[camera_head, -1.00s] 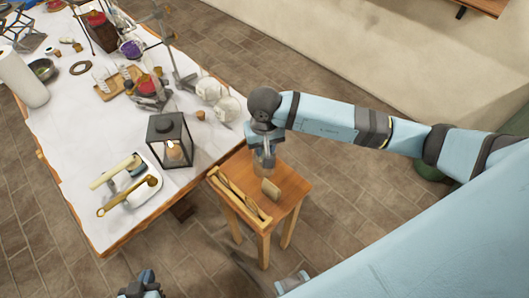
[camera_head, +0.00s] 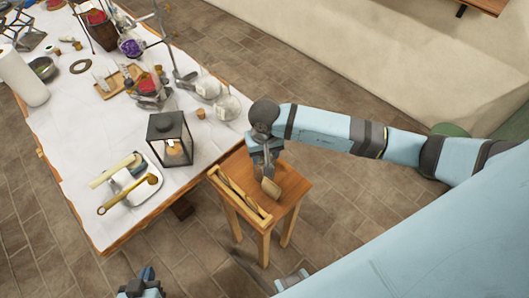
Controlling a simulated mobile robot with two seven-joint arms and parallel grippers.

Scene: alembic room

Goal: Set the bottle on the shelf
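A tan block-like piece (camera_head: 271,188) stands beside the fingers on the stool top. My other gripper (camera_head: 146,276) shows only in part at the bottom edge, and its fingers are unclear. A wooden surface (camera_head: 484,5) is cut off at the top right; I cannot tell whether it is the shelf.
A long white-topped table (camera_head: 75,135) stands left of the stool. It bears a black lantern (camera_head: 170,138), a white tray (camera_head: 143,192), round glass flasks (camera_head: 208,87) and metal stands. A wooden rack (camera_head: 240,197) lies along the stool's left edge. Open floor (camera_head: 345,205) lies to the right.

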